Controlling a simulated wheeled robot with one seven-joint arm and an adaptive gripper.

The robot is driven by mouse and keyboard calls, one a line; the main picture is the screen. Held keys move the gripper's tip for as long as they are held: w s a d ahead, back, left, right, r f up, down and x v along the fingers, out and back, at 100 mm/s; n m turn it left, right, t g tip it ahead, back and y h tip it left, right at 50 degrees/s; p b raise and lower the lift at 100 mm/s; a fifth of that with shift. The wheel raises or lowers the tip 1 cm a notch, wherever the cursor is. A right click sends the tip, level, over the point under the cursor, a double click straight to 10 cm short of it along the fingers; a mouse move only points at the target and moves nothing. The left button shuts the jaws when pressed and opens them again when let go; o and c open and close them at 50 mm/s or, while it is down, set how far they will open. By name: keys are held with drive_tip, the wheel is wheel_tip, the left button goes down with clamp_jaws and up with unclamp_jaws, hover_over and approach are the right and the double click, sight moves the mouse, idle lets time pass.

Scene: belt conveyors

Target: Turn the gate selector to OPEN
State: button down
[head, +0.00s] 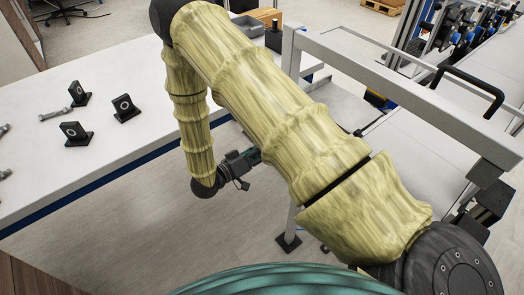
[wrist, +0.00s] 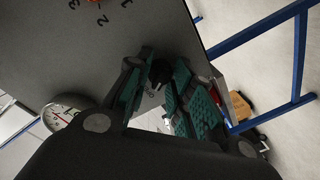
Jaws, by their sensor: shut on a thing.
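The gate selector (wrist: 160,71) shows in the wrist view as a small black knob on a grey panel (wrist: 150,30). My gripper (wrist: 153,88) has its teal-padded fingers on both sides of the knob and is shut on it. Part of the knob is hidden by the fingers.
A white table (head: 130,70) holds black brackets (head: 124,109) and bolts.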

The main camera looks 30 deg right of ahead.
drive_tip(key=c, duration=1.2)
unclamp_jaws()
drive_tip(key=s+a, duration=0.1)
drive_tip(key=a, duration=1.1)
drive_tip(key=shift+r, duration=0.35)
drive_tip(key=shift+d+f, duration=0.1)
